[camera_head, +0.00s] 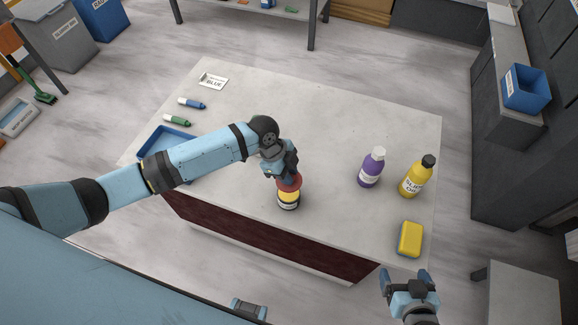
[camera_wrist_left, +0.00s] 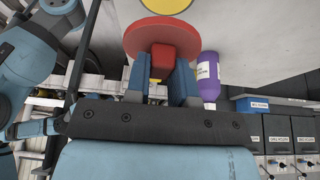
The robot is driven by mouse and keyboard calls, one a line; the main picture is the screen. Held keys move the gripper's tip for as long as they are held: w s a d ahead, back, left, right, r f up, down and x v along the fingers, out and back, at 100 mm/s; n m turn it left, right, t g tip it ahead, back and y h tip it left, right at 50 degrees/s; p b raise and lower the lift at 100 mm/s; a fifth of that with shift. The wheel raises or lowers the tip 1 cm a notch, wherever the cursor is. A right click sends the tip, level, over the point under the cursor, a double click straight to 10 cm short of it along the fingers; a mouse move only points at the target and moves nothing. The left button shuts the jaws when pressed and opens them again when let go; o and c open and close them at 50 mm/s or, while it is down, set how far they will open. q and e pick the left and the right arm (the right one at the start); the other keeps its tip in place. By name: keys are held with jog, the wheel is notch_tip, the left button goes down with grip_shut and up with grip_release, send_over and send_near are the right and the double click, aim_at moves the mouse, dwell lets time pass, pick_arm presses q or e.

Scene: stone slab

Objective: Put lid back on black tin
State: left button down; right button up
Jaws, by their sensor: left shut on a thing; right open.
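My left gripper (camera_head: 287,176) is shut on the red lid (camera_head: 289,185). In the left wrist view the fingers (camera_wrist_left: 160,68) grip the red knob of the round red lid (camera_wrist_left: 150,37). The black tin (camera_head: 288,200), with a yellow band and a pale label, stands upright on the slab, directly under the lid in the head view. I cannot tell whether lid and tin touch. A yellow round surface (camera_wrist_left: 167,4) shows past the lid at the top of the wrist view. My right gripper (camera_head: 405,279) is open and empty, off the slab's front right corner.
The slab's back middle is clear.

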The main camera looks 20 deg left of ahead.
pick_arm(q)
jog(key=shift+a+f+b, duration=0.1)
jog(key=shift+f+b, duration=1.2)
jog(key=shift+f, duration=0.1)
jog(key=shift+f+b, duration=1.25)
jog(key=shift+f, duration=0.55)
jog(key=shift+p, duration=0.4)
jog(key=shift+f, duration=0.15)
jog(key=shift+p, duration=0.3)
jog(key=shift+c, duration=2.1)
grip_release()
